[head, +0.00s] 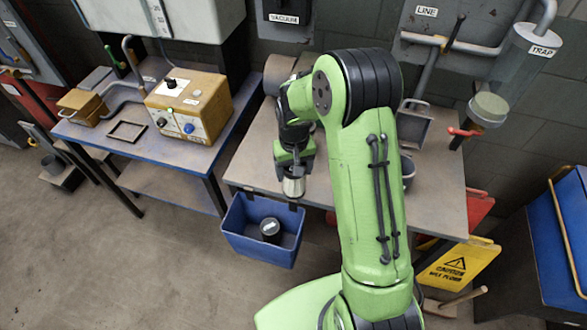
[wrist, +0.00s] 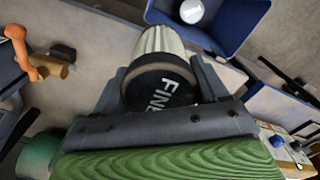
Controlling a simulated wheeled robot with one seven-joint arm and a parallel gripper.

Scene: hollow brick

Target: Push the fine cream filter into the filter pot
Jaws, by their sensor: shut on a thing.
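The fine cream filter (wrist: 160,42) has a pale pleated body and a black end cap lettered "FINE". My gripper (wrist: 162,85) is shut on its cap end. In the head view my gripper (head: 294,160) points down near the front edge of the table, with the filter (head: 293,187) below it, close to the blue bin. A grey, round pot-like vessel (head: 408,172) stands on the table, partly hidden by my arm; I cannot tell if it is the filter pot.
A blue bin (head: 245,243) at the table's front holds a dark capped cylinder (head: 270,229). A vacuum unit (head: 190,108) stands on the left bench. A red handle (head: 463,132) juts out below the trap. A yellow caution sign (head: 456,265) stands at the right.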

